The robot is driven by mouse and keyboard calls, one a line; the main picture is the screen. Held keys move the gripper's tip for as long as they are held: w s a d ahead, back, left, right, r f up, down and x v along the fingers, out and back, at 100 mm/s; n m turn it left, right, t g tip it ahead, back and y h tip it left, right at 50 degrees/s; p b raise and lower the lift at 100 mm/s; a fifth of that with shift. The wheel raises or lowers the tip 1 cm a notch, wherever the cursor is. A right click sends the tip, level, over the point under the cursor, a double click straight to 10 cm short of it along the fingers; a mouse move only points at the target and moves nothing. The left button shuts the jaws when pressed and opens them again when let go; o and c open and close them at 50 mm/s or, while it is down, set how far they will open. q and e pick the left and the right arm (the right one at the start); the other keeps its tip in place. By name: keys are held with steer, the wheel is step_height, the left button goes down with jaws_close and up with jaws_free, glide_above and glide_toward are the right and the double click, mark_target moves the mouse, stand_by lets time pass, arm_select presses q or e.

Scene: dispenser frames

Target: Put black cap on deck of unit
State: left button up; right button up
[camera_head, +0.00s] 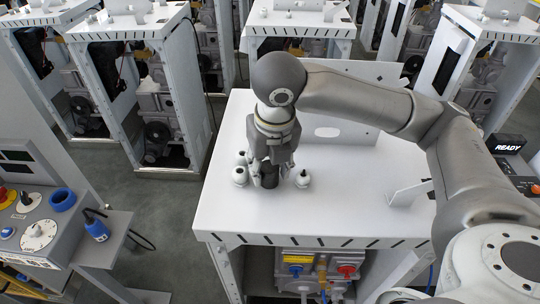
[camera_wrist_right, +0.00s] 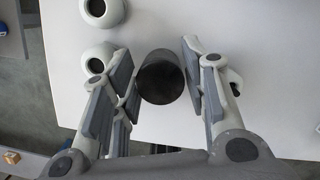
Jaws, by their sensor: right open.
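The black cap (camera_head: 269,179) is a dark cylinder low over the white deck (camera_head: 330,215) of the unit, in the middle of the head view. In the right wrist view the cap (camera_wrist_right: 160,79) shows its round dark end. My right gripper (camera_head: 271,183) points down around the cap. In the right wrist view the gripper (camera_wrist_right: 160,90) is open, with a finger on either side of the cap and visible gaps. What is under the cap is hidden. My left gripper is not in view.
White round fittings stand close by: two at left (camera_head: 240,175) (camera_head: 242,157) and one at right (camera_head: 303,178). An upright white panel (camera_head: 345,130) stands behind on the deck, and a bracket (camera_head: 408,193) stands at right. The deck's front is clear.

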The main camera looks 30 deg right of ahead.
step_height(320, 180, up, 12)
steer(key=s, duration=0.2)
steer(key=shift+s+a+f, duration=0.15)
steer(key=shift+a+f, duration=0.05)
steer(key=shift+a, duration=0.05)
stand_by(0.4)
